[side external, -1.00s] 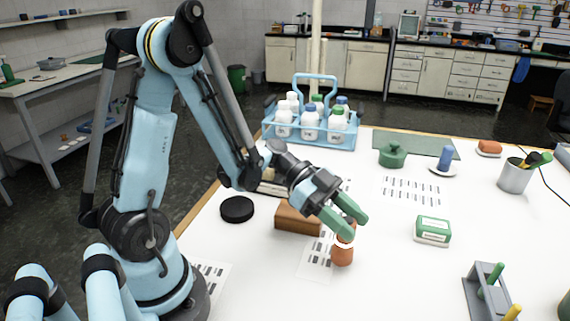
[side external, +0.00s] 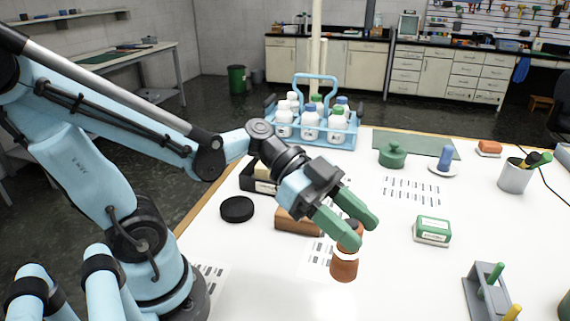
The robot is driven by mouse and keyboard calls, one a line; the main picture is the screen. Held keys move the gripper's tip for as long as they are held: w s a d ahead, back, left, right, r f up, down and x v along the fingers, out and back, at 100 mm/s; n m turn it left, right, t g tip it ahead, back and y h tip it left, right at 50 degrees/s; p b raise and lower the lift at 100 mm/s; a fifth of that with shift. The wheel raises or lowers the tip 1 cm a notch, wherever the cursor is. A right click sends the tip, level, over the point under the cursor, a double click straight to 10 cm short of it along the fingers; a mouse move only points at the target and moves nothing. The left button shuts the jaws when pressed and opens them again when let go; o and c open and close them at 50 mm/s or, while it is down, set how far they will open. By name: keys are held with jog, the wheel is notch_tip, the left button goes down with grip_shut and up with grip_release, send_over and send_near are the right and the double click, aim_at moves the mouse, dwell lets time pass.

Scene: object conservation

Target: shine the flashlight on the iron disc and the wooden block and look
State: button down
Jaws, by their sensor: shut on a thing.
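The iron disc (side external: 237,209) is black and lies flat on the white table. The wooden block (side external: 293,221) is brown and lies to its right, partly hidden behind my gripper. My gripper (side external: 350,232), with green fingers, is shut on an orange-brown cylinder (side external: 344,265) with a pale band and a dark top. The cylinder is upright, in front and to the right of the block. I cannot tell whether it is the flashlight, or whether it touches the table. No light beam shows on the disc or block.
A blue rack (side external: 347,142) of bottles stands at the back. A green lidded pot (side external: 392,155), a blue cylinder on a saucer (side external: 437,171), a green-and-white box (side external: 432,231), a grey cup (side external: 513,178) and a grey stand (side external: 476,300) are to the right. Printed sheets lie between.

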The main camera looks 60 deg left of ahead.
jog(key=shift+s+d+r, duration=0.4)
jog(key=shift+s+d, duration=0.05)
jog(key=shift+d, duration=0.05)
jog(key=w+a+r+n+t+y, duration=0.8)
jog(key=w+a+r+n, duration=0.3)
jog(key=a, duration=0.4)
jog(key=shift+s+f+n+y, duration=0.65)
jog(key=shift+f+n+y, duration=0.95)
jog(key=shift+f+y, duration=1.6)
jog(key=s+a+n+g+y, duration=0.4)
jog(key=s+a+n+y, duration=0.1)
jog(key=a, duration=0.4)
jog(key=s+a+r+n+g+y, duration=0.1)
jog(key=s+a+n+g+y, duration=0.3)
jog(key=s+a+n+y, duration=0.2)
jog(key=shift+s+a+n, duration=1.3)
jog(key=shift+s+a, duration=0.55)
jog(key=shift+a, duration=0.4)
